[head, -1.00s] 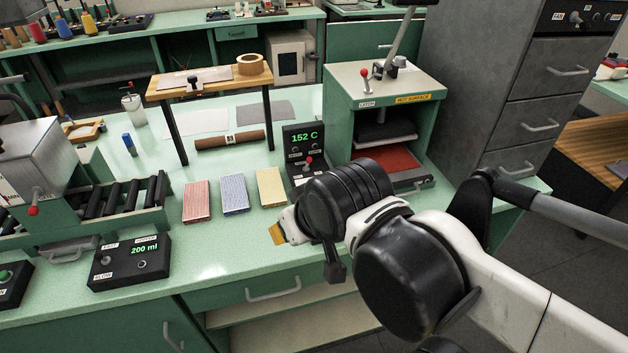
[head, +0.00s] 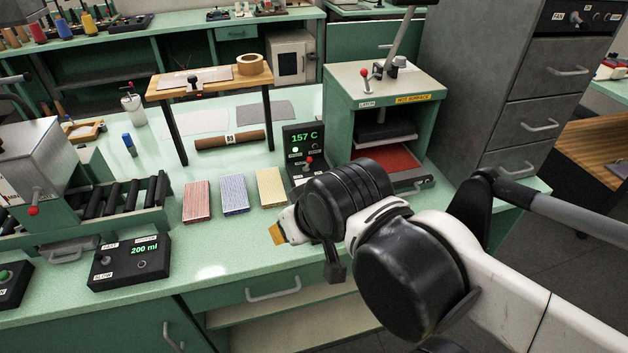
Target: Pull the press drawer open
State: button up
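The press (head: 425,125) is a green box with a "HOT SURFACE" label, a red-knobbed latch and a tall lever on top. Its open front shows a dark plate above a red bed. The press drawer (head: 408,180) is low in this opening, with a grey front edge. My arm covers part of its left side, and I cannot tell how far in it sits. My gripper (head: 279,233) shows only as a white end with an amber tip, left of the press over the counter's front. Its fingers cannot be made out, and it is apart from the drawer.
A control box (head: 303,148) reading 157 C stands left of the press. Red, blue and yellow striped blocks (head: 234,194) lie on the counter. A grey cabinet (head: 515,100) stands close on the right. A counter drawer handle (head: 274,290) is below the counter edge.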

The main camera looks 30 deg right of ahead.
aim_at(403, 170)
jog(key=z, duration=1.35)
